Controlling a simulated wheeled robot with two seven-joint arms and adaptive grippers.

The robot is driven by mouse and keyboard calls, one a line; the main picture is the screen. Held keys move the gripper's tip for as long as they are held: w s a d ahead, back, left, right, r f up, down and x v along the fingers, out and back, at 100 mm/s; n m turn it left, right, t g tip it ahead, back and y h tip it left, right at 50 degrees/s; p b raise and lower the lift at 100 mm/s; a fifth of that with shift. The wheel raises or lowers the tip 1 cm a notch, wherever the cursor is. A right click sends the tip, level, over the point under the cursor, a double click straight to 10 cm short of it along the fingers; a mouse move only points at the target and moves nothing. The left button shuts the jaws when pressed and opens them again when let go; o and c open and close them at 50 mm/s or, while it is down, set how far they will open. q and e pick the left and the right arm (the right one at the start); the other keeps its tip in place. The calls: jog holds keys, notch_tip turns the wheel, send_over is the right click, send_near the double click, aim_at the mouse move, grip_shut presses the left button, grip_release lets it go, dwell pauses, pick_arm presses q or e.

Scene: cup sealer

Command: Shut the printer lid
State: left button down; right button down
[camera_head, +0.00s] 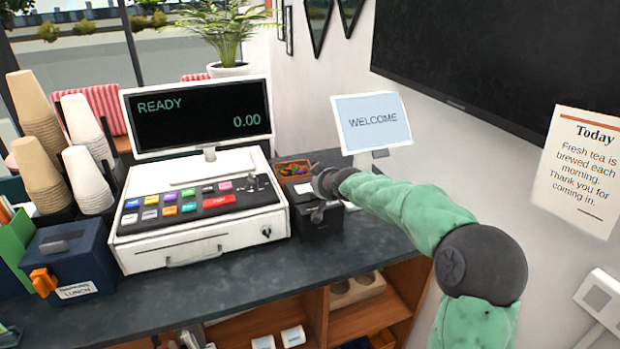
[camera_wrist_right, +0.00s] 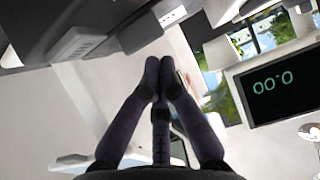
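The printer is a small black box (camera_head: 318,226) on the counter, just right of the cash register. A small white patch (camera_head: 303,188) shows at its top. My right arm, in a green sleeve, reaches in from the right. My right gripper (camera_head: 322,182) is at the top of the printer and covers part of it, so I cannot tell the lid's angle or whether the gripper touches it. In the right wrist view the right gripper's fingertips (camera_wrist_right: 159,64) are together, with nothing visible between them. My left gripper is not in view.
The white cash register (camera_head: 200,240) with its READY screen (camera_head: 200,116) stands left of the printer. A candy tray (camera_head: 293,170) is behind it, and a WELCOME display (camera_head: 372,124) is behind the right arm. Cup stacks (camera_head: 40,150) and a napkin box (camera_head: 75,265) fill the left.

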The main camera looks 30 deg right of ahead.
aim_at(318, 202)
jog(key=shift+s+f+b, duration=0.2)
jog(key=shift+f+b, duration=0.15)
jog(key=shift+f, duration=0.15)
jog(key=shift+s+f+b, duration=0.15)
jog(key=shift+f+b, duration=0.15)
jog(key=shift+f, duration=0.15)
jog(key=shift+s+a+f, duration=0.15)
jog(key=shift+s+f, duration=0.05)
jog(key=shift+f, duration=0.15)
jog(key=shift+f, duration=0.15)
notch_tip(318, 202, up, 4)
jog(key=shift+w+r+p, duration=0.15)
jog(key=shift+r+p, duration=0.1)
jog(key=shift+p, duration=0.95)
jog(key=s+a+f, duration=0.2)
jog(key=s+f, duration=0.1)
jog(key=s, duration=0.6)
jog(key=shift+s, duration=0.3)
